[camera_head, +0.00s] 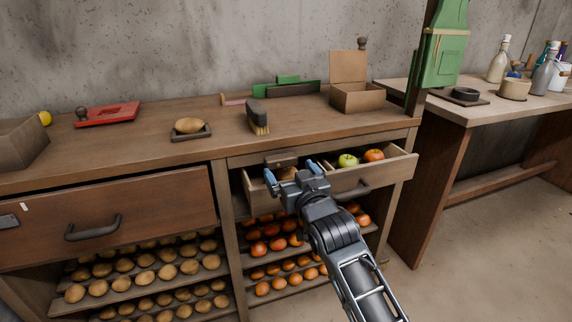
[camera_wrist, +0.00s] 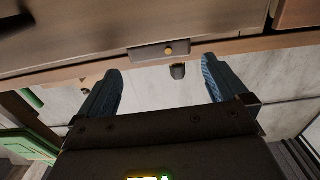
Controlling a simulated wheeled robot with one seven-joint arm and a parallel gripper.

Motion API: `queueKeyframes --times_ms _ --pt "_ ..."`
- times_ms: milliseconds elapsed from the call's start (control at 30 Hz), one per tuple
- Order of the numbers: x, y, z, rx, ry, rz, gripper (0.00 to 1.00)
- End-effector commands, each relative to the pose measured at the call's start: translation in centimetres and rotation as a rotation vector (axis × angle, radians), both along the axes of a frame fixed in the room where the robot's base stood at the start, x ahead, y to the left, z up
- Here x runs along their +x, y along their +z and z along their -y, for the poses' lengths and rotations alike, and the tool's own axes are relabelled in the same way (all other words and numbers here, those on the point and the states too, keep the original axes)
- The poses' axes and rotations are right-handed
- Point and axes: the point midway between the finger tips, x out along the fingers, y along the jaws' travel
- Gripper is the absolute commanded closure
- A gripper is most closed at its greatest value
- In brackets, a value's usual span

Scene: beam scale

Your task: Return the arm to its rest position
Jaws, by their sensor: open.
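My gripper (camera_head: 296,178) is in front of the bench, over the left part of an open drawer (camera_head: 402,171). Its two blue fingers are spread apart with nothing between them, and the wrist view shows this empty gap (camera_wrist: 163,95) too. My arm reaches up from the lower right of the head view and hides part of the drawer. A green apple (camera_head: 347,161) and a red-orange fruit (camera_head: 374,155) lie in the drawer.
The wooden bench (camera_head: 225,146) bears a potato (camera_head: 189,125) on a small dark tray, a brush (camera_head: 258,117), a red tool (camera_head: 108,114) and an open box (camera_head: 358,97). Racks below hold potatoes (camera_head: 145,261) and orange fruit (camera_head: 263,289). Floor at right is clear.

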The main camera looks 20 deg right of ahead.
Motion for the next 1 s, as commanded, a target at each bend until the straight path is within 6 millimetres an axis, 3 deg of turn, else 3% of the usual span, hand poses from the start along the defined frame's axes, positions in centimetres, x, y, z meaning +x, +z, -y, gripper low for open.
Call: queueKeyframes --times_ms 667,833,1000 --pt "-1.3 -0.4 -0.1 0.004 0.001 -0.004 0.00" --pt "-5.1 -2.5 -0.7 0.024 0.005 -0.025 0.00" --pt "-12.0 -5.3 -1.7 0.051 0.008 -0.057 0.00"
